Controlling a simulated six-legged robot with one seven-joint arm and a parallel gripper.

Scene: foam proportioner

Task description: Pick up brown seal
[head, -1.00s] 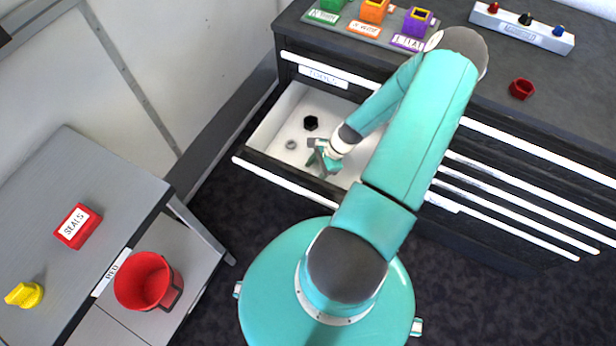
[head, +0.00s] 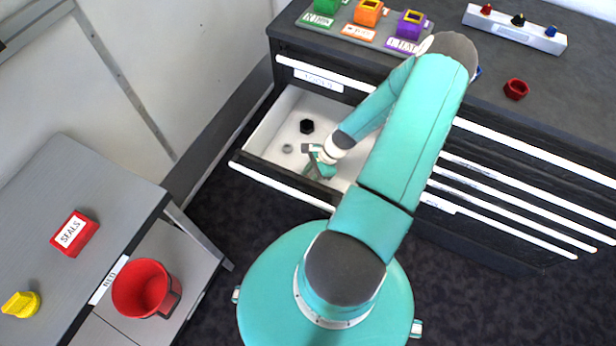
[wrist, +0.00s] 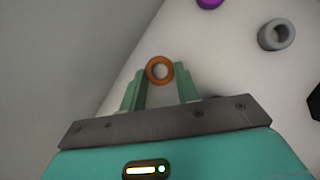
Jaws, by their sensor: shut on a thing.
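The brown seal (wrist: 160,70) is a small orange-brown ring in the wrist view. It sits between the fingertips of my gripper (wrist: 160,84), which is shut on it. In the head view my gripper (head: 317,165) is inside the open drawer (head: 270,136), near its front wall. The seal is hidden there by the gripper. I cannot tell whether the seal still touches the drawer floor.
A grey ring (wrist: 277,34), a purple ring (wrist: 209,2) and a black hexagonal piece (head: 307,126) lie in the drawer. The drawer's front wall (head: 283,186) is close to my gripper. A side table (head: 120,190) holds a red SEALS box (head: 74,234).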

